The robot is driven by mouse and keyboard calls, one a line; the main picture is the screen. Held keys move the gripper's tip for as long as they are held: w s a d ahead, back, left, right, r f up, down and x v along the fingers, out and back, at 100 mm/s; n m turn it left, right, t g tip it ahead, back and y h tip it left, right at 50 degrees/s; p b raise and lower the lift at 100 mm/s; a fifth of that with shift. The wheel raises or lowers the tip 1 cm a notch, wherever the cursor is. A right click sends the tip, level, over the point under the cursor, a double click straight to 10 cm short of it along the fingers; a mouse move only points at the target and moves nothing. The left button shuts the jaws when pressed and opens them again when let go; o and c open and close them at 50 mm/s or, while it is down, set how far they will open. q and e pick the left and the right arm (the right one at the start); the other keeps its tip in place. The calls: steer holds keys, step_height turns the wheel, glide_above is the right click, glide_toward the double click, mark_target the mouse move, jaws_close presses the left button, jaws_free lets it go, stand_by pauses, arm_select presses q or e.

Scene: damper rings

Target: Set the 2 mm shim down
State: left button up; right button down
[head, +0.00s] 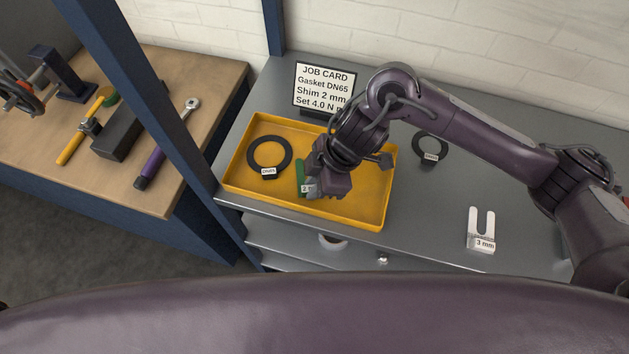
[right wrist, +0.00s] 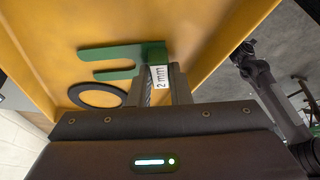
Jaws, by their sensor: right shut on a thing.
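The 2 mm shim is a green forked plate with a white "2 mm" label; in the head view the shim (head: 301,176) shows beside my right gripper, partly hidden by it. In the right wrist view the shim (right wrist: 120,58) has its prongs pointing left, over the yellow tray floor. My right gripper (head: 313,192) is shut on the shim's labelled end, inside the outline of the yellow tray (head: 378,209). The right gripper also shows in the right wrist view (right wrist: 162,88). I cannot tell whether the shim touches the tray floor.
A black DN65 ring (head: 251,155) lies in the tray's left part. A second black ring (head: 430,138) and a white 3 mm shim (head: 481,230) are on the grey shelf to the right. A job card (head: 324,88) stands behind the tray. A blue post (head: 160,100) rises left.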

steer(key=shift+f, duration=0.15)
steer(key=c, duration=1.3)
jaws_free()
steer(key=shift+o, duration=0.2)
steer(key=shift+d+r, duration=0.2)
steer(key=shift+r, duration=0.3)
steer(key=v, duration=0.6)
steer(key=shift+r, duration=0.35)
steer(key=shift+d, duration=0.15)
steer(key=shift+c, duration=0.4)
jaws_close()
